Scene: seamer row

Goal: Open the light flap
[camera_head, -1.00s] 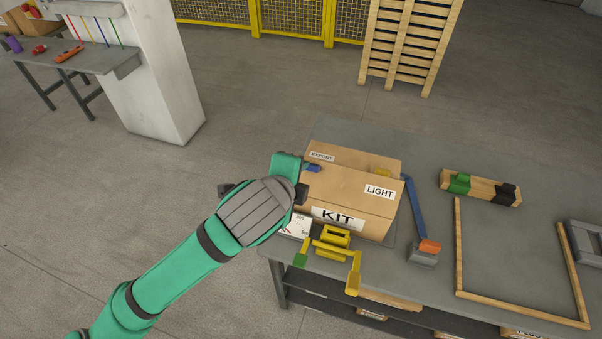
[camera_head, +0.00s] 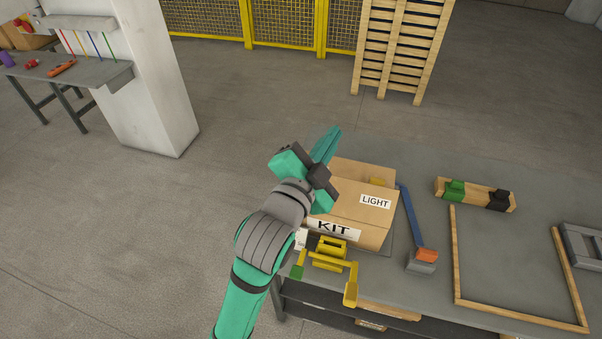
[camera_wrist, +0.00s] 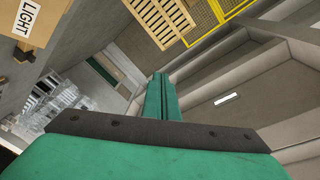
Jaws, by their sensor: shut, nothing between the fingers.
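The cardboard box (camera_head: 350,238) stands on the grey table, with KIT written on its front. The light flap (camera_head: 352,195), with a white LIGHT label (camera_head: 375,201), is on the near side of the box top; I cannot tell its exact angle. My gripper (camera_head: 328,143) is above the box's far left corner, its fingers together, pointing up and away, apart from the flap. It hides the box's left part and the REPORT label. In the wrist view the shut gripper (camera_wrist: 162,95) is empty, and the LIGHT label (camera_wrist: 27,15) shows at upper left.
A yellow device (camera_head: 330,252) stands before the box. A wooden block with green and black clamps (camera_head: 475,195) and a wooden frame (camera_head: 456,255) lie further right. A pillar (camera_head: 140,85) stands at left.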

